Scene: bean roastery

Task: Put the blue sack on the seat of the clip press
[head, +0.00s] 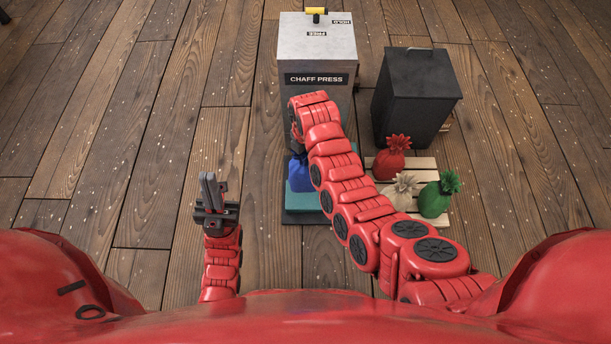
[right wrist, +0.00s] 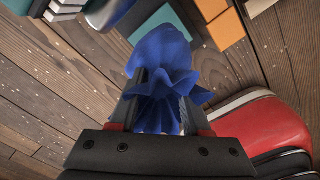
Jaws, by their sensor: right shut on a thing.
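The blue sack (head: 298,176) is in my right gripper, partly hidden by my right arm in the head view. In the right wrist view the blue sack (right wrist: 162,58) is pinched by its gathered neck between the two fingers of my right gripper (right wrist: 165,85). In the head view it overlaps a teal pad (head: 300,206) on a dark base; I cannot tell whether it touches it. A grey press (head: 318,45) behind is labelled CHAFF PRESS; no clip press label is readable. My left gripper (head: 210,186) is empty, its fingers close together, left of the pad.
A slatted pallet (head: 430,163) on the right carries a red sack (head: 391,158), a cream sack (head: 399,191) and a green sack (head: 439,195). A dark bin (head: 415,97) stands behind it. The wooden floor at left is clear.

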